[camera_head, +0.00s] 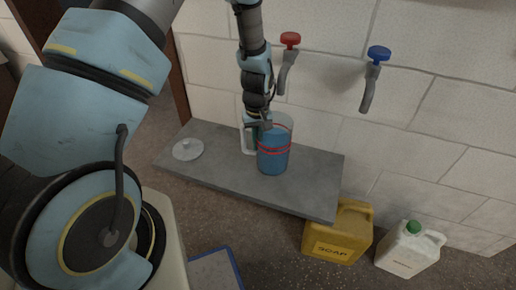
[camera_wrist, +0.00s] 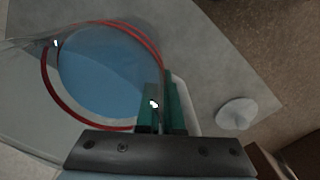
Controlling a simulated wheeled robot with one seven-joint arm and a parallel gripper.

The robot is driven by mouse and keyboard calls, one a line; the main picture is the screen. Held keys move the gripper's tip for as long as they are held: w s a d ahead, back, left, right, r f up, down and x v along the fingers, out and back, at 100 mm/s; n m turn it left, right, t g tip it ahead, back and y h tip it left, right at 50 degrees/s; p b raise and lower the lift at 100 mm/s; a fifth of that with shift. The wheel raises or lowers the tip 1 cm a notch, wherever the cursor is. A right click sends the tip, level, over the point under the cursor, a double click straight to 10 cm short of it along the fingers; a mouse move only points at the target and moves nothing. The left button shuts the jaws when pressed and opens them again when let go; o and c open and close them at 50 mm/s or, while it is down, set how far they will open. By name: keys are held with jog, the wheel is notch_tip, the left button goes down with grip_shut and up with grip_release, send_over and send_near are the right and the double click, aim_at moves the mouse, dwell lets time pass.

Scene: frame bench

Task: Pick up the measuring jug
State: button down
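The measuring jug (camera_head: 275,160) is clear, holds blue liquid and has red bands. It stands upright on the grey slab. Its pale handle (camera_head: 248,138) is on its left side. In the wrist view the jug (camera_wrist: 100,75) fills the upper left, seen from above, with part of the handle (camera_wrist: 187,98) right of the fingers. My gripper (camera_head: 260,127) reaches down at the jug's handle side. In the wrist view its green fingertips (camera_wrist: 163,108) are close together, with the jug's side wall seemingly between them. The exact contact is partly hidden.
A round lid (camera_head: 188,149) lies on the slab (camera_head: 215,165) to the left. Red (camera_head: 290,40) and blue (camera_head: 378,53) taps stick out of the wall above. A yellow can (camera_head: 338,235) and a white, green-capped can (camera_head: 409,250) stand on the floor at right.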

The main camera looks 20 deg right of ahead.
jog(key=s+a+r, duration=0.4)
jog(key=s+a, duration=0.7)
jog(key=s, duration=0.1)
jog(key=shift+s+a+p, duration=0.3)
jog(key=shift+a+p, duration=0.05)
jog(key=shift+a+r+p, duration=0.1)
jog(key=shift+r+p, duration=0.05)
jog(key=shift+p, duration=0.35)
